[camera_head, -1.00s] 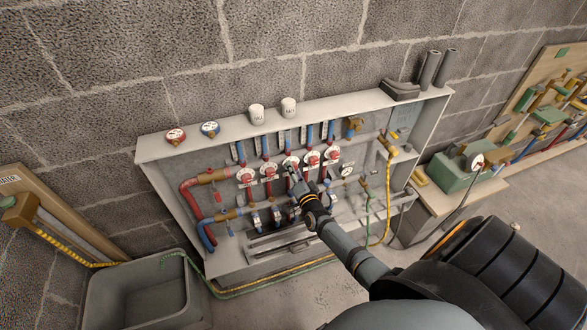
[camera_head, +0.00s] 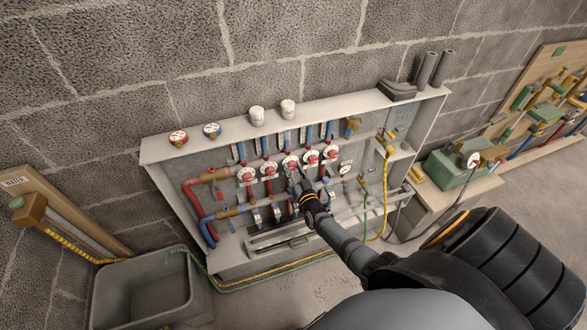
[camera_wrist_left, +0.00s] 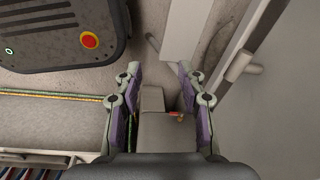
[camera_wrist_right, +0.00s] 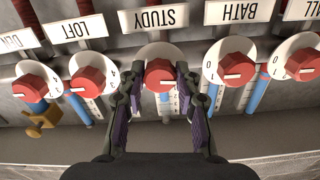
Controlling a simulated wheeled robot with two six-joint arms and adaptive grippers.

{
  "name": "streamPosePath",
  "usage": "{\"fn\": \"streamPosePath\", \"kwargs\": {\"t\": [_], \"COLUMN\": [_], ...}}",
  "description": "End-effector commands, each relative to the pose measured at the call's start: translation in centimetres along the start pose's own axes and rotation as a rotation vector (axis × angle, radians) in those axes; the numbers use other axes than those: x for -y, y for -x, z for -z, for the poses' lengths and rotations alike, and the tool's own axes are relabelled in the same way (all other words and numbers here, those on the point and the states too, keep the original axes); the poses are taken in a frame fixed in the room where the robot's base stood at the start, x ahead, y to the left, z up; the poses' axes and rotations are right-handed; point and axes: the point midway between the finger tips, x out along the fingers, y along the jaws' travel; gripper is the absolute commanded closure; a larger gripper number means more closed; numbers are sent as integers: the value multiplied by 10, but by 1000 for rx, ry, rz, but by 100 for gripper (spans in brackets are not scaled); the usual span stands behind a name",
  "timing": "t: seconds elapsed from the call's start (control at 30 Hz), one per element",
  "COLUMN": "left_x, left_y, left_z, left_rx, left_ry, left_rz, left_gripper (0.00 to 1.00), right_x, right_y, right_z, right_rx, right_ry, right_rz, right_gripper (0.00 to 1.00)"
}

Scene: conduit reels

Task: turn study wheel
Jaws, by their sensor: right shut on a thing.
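The study wheel (camera_wrist_right: 160,72) is a red knob with a white mark on a white dial, below an upside-down STUDY label (camera_wrist_right: 155,20) in the right wrist view. It is the middle wheel of the row, and its dial (camera_head: 291,161) shows in the head view. My right gripper (camera_wrist_right: 160,84) is shut on the knob, one finger on each side; it also shows in the head view (camera_head: 293,178). The fingers hide part of the dial. My left gripper (camera_wrist_left: 158,84) is open and empty in the left wrist view, away from the wheels and outside the head view.
The BATH wheel (camera_wrist_right: 235,69) and LOFT wheel (camera_wrist_right: 88,80) stand close on either side of my right fingers. Red and blue pipes (camera_head: 195,195) fill the cabinet's left side. A grey tub (camera_head: 115,298) and a workbench (camera_head: 440,197) flank the cabinet.

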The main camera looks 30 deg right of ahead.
Motion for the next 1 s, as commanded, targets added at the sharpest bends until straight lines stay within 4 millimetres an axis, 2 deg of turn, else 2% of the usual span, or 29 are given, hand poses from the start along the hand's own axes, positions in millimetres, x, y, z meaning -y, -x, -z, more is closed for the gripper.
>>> {"fn": "streamPosePath", "kwargs": {"t": [0.3,0.87,0.9,1.0], "left_x": [0,0,1,1], "left_y": [4,4,4,4], "left_z": [0,0,0,0], "left_rx": [0,0,0,0], "left_ry": [0,0,0,0], "left_rz": [0,0,0,0], "left_gripper": [60,60,60,60], "right_x": [0,-1,-1,-1], "right_y": [1,1,1,1], "right_z": [-2,-2,-2,-2], "right_rx": [5,5,5,4], "right_ry": [116,141,141,140], "right_rz": [0,0,0,0], "right_gripper": [99,99,62,48]}}
